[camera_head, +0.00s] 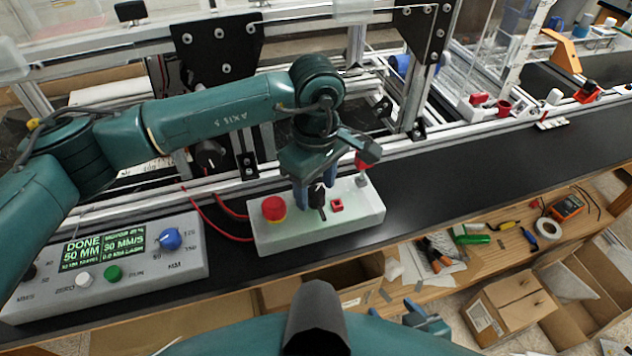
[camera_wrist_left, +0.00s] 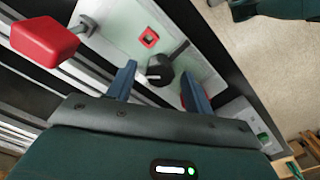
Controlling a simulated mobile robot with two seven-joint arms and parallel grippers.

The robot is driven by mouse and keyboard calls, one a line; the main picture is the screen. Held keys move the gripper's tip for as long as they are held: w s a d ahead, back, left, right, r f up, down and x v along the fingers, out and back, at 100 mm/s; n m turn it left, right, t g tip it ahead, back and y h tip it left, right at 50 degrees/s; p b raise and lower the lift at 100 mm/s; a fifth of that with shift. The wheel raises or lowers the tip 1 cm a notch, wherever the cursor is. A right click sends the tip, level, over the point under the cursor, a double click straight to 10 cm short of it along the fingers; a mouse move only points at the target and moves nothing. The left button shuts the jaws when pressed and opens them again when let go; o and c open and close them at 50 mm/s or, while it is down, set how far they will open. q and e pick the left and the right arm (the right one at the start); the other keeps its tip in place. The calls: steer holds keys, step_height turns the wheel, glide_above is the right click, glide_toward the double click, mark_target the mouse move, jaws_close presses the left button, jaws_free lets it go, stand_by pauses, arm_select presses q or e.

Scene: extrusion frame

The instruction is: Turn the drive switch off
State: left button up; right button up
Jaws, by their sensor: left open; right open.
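The white switch box (camera_head: 350,222) lies on the black bench top in the head view. It carries a black rotary knob (camera_head: 317,196), a small red square switch (camera_head: 337,204), a red mushroom button (camera_head: 273,208) and a red-handled lever (camera_head: 365,162). None is visibly labelled as the drive switch. My left gripper (camera_head: 314,196) is open over the box. In the left wrist view its fingers are on either side of the black knob (camera_wrist_left: 158,70); contact cannot be told. The red square (camera_wrist_left: 149,39) and red handle (camera_wrist_left: 45,42) show there too. My right gripper (camera_head: 393,309) is open at the bottom, away from the box.
A grey control box (camera_head: 185,262) with a lit display, a blue knob and buttons stands left of the switch box. Aluminium framing stands behind.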

arm_select(q)
steer(key=shift+f, duration=0.4)
steer(key=shift+c, duration=0.4)
steer(key=c, duration=0.9)
